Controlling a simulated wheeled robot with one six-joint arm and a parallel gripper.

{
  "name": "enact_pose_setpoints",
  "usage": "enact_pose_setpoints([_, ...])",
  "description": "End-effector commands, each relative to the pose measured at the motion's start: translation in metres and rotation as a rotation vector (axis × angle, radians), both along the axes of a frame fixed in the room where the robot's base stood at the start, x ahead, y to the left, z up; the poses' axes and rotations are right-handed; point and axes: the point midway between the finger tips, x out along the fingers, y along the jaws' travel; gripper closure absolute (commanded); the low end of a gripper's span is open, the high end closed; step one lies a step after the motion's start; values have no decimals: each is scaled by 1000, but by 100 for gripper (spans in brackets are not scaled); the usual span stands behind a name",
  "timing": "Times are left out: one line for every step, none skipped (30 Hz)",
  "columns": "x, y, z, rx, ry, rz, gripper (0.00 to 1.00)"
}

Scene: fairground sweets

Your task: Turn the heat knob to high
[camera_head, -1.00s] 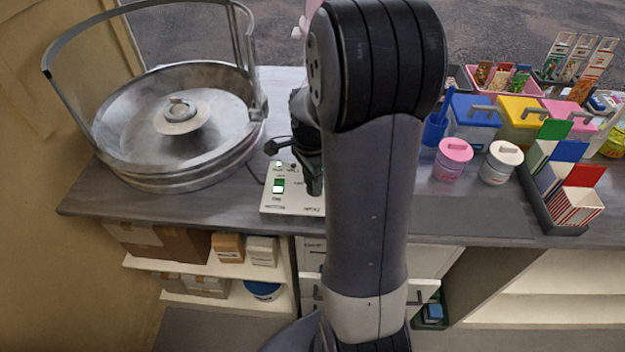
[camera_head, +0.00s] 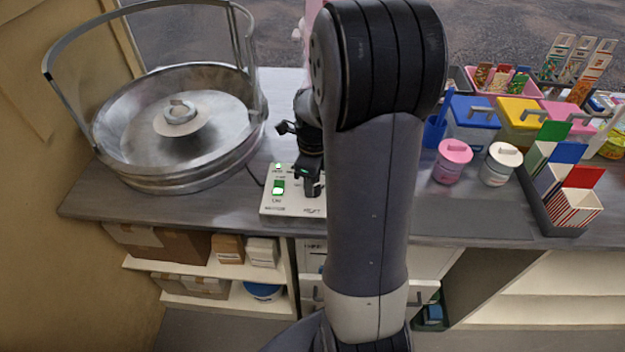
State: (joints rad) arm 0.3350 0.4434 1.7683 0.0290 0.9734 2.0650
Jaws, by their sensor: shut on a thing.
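A pale control box (camera_head: 285,205) sits on the counter just right of the big metal bowl. On its left side is a green and white rocker switch (camera_head: 278,187) with a small green light (camera_head: 278,166) above it. My gripper (camera_head: 309,188) is over the right part of the box, pointing down. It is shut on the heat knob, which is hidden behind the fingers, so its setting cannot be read. My arm covers the right end of the box.
The round metal bowl (camera_head: 145,178) with its tall guard stands at the left. A pink jar (camera_head: 452,160), a white jar (camera_head: 500,163), coloured tubs and a dark holder (camera_head: 560,222) of striped boxes stand at the right. Shelves with cartons lie below the counter.

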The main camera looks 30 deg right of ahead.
Motion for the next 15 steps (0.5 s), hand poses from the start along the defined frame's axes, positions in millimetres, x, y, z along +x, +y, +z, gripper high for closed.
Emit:
enact_pose_setpoints([0, 0, 0, 0, -1, -20, 90])
enact_pose_setpoints([0, 0, 0, 0, -1, -31, 90])
enact_pose_setpoints([0, 0, 0, 0, -1, -44, 90])
enact_pose_setpoints([0, 0, 0, -1, -1, -53, 90])
enact_pose_setpoints([0, 0, 0, 0, -1, -60, 90])
enact_pose_setpoints([0, 0, 0, 0, -1, -68, 90])
enact_pose_setpoints([0, 0, 0, 0, -2, -74, 90])
enact_pose_setpoints([0, 0, 0, 0, -1, -79, 90])
enact_pose_setpoints([0, 0, 0, 0, -1, -84, 90])
enact_pose_setpoints([0, 0, 0, 0, -1, -87, 90])
enact_pose_setpoints([0, 0, 0, 0, -1, -89, 90])
enact_pose_setpoints([0, 0, 0, 0, -2, -91, 90])
enact_pose_setpoints([0, 0, 0, 0, -2, -92, 90])
enact_pose_setpoints([0, 0, 0, 0, -2, -93, 90])
enact_pose_setpoints([0, 0, 0, 0, -2, -93, 90])
